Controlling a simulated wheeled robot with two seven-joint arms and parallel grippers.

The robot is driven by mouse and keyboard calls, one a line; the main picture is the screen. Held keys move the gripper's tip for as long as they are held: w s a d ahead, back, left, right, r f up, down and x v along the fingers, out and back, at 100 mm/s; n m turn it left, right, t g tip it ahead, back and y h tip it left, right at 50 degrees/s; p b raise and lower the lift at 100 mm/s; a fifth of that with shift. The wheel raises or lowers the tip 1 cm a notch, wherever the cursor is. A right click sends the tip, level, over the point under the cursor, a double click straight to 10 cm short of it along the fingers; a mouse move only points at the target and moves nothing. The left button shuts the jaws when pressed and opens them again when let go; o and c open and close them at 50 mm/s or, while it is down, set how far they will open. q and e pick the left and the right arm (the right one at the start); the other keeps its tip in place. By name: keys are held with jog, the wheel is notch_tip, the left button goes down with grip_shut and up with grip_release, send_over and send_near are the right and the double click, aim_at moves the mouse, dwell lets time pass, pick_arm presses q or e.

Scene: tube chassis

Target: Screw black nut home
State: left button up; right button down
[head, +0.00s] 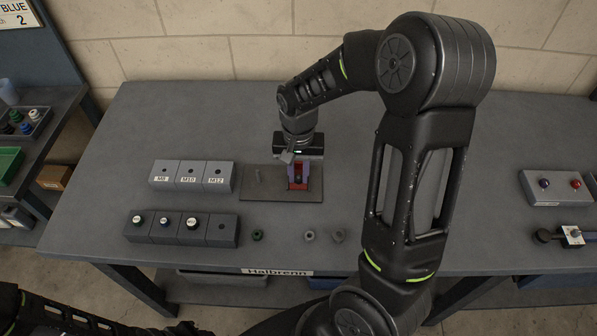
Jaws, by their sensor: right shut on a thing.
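My right gripper (298,184) points straight down over the right part of a dark flat plate (270,195) on the bench. It is shut at the plate, with red and purple parts showing around its fingers. The black nut is hidden or too small to make out between the fingers; I cannot see how far it sits on a thread. A thin upright post (257,175) stands on the left part of the plate. My left gripper is out of view; only part of my left arm shows at the bottom left.
Grey blocks labelled M8, M10 and M12 (190,173) stand left of the plate. A front row of blocks (181,234) holds capped pieces. A button box (557,187) stands far right.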

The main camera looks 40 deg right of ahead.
jog(key=m, duration=0.2)
jog(key=shift+r+m, duration=0.1)
jog(key=shift+m, duration=0.3)
jog(key=shift+m+p, duration=0.35)
jog(key=shift+m, duration=0.35)
jog(key=m+p, duration=0.1)
jog(key=m, duration=0.2)
jog(key=shift+r, duration=0.1)
jog(key=shift+m+p, duration=0.4)
jog(key=shift+m, duration=0.4)
jog(key=shift+w+f+m, duration=0.1)
jog(key=shift+f+m, duration=0.1)
jog(key=shift+m, duration=0.1)
